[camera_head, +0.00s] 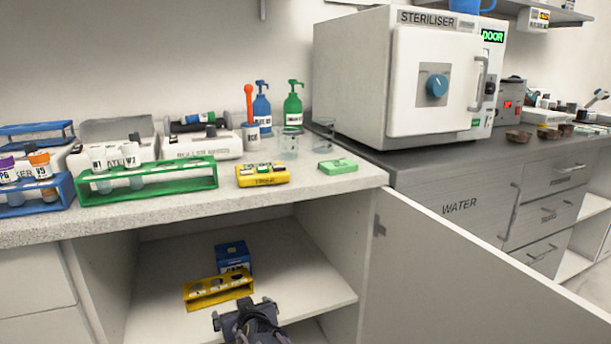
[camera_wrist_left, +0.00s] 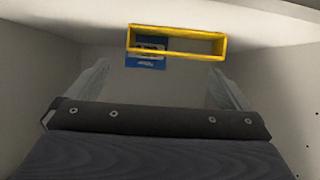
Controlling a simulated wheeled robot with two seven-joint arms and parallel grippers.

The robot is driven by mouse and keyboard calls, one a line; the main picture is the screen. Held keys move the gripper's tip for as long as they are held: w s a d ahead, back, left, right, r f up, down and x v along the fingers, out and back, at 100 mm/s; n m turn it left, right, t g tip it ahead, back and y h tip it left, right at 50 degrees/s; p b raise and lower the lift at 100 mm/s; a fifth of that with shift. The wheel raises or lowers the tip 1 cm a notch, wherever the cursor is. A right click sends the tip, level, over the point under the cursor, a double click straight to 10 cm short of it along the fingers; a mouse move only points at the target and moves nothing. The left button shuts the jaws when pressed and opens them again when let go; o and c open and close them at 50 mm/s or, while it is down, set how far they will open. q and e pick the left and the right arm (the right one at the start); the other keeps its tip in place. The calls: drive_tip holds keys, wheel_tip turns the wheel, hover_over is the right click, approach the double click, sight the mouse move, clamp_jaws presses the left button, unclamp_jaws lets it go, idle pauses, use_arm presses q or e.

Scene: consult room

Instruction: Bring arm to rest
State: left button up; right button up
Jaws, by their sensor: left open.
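My left gripper (camera_head: 250,318) is at the bottom of the head view, in front of the open cupboard under the counter. In the left wrist view its two fingers (camera_wrist_left: 160,88) are spread apart with nothing between them. A yellow rack (camera_head: 218,290) stands on the cupboard shelf beyond the gripper, apart from it; it also shows in the left wrist view (camera_wrist_left: 176,53). A blue box (camera_head: 233,256) stands behind the rack, partly hidden by it. My right gripper is in neither view.
The open cupboard door (camera_head: 480,270) stands to the right of the gripper. The counter (camera_head: 330,187) above carries a green rack (camera_head: 148,185) with tubes, a blue rack (camera_head: 40,194), a yellow block (camera_head: 262,176) and bottles. A steriliser (camera_head: 400,75) stands at the right. The shelf's right part (camera_head: 310,285) is clear.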

use_arm(q)
drive_tip(key=s+a+f+n+g+h, duration=0.2)
drive_tip(key=s+a+f+g+h, duration=0.3)
drive_tip(key=s+f, duration=0.5)
drive_tip(key=s+r+m+h, duration=0.1)
drive_tip(key=s+r+m, duration=0.1)
drive_tip(key=s+r, duration=0.5)
drive_tip(key=s+a+r+m+h, duration=0.1)
drive_tip(key=s+r+h, duration=0.1)
drive_tip(key=s, duration=0.8)
drive_tip(key=s+r+m+h, duration=0.1)
drive_tip(key=s+r+m, duration=0.1)
drive_tip(key=s+r, duration=0.5)
wheel_tip(320, 180, up, 33)
drive_tip(key=s+g+p, duration=0.1)
drive_tip(key=p, duration=3.4)
drive_tip(key=shift+s+r, duration=0.2)
drive_tip(key=shift+s, duration=0.2)
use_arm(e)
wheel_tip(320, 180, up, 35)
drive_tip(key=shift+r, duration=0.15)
use_arm(q)
drive_tip(key=shift+c, duration=0.3)
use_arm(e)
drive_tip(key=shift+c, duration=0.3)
